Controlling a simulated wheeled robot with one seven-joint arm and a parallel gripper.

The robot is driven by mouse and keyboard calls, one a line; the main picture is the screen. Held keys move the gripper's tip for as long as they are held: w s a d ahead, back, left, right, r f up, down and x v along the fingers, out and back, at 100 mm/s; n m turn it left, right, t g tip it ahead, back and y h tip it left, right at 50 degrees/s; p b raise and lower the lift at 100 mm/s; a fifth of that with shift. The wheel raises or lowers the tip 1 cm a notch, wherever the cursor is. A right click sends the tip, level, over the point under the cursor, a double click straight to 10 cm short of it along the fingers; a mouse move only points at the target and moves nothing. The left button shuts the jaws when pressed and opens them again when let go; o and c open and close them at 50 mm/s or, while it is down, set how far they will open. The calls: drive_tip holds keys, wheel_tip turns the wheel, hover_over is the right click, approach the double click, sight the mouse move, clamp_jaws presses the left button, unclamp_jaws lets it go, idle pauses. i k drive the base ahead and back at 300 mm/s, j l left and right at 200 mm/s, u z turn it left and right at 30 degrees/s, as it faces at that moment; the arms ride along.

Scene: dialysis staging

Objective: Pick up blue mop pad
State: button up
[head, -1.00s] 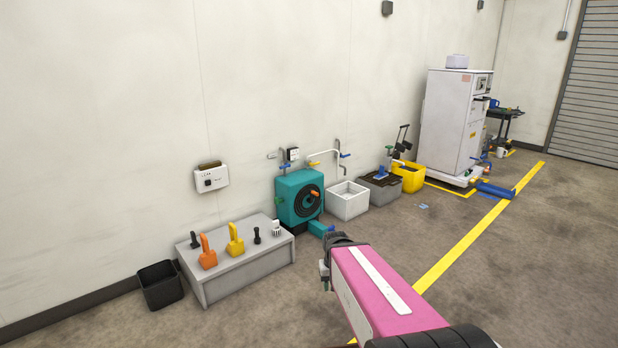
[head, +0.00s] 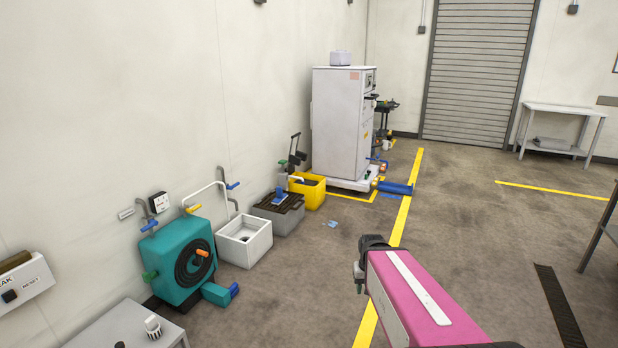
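A small flat light-blue piece (head: 331,223) lies on the floor in front of the grey bin; it may be the blue mop pad, but it is too small to be sure. Another blue item (head: 279,197) sits on top of the grey bin's dark grate. My gripper (head: 359,279) is at the end of my pink arm, low in the middle of the head view. It is apart from both blue items, and its fingers are too small and dark to read.
A teal hose reel (head: 177,265), white sink (head: 246,250), grey bin (head: 290,222) and yellow bucket (head: 309,203) line the left wall. A white cabinet (head: 338,125) stands beyond, with a blue cylinder (head: 395,187) on the floor nearby.

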sight(281, 196)
drive_tip(key=i+z, duration=0.2)
drive_tip(key=i, duration=0.7)
drive_tip(key=i+j+z, duration=0.15)
drive_tip(key=i, duration=0.8)
drive_tip(key=i+u, duration=0.3)
drive_tip(key=i, duration=0.2)
drive_tip(key=i+l+u, duration=0.25)
drive_tip(key=i, duration=0.25)
drive_tip(key=i+j+u, duration=0.15)
drive_tip(key=i+u, duration=0.7)
drive_tip(key=i, duration=0.2)
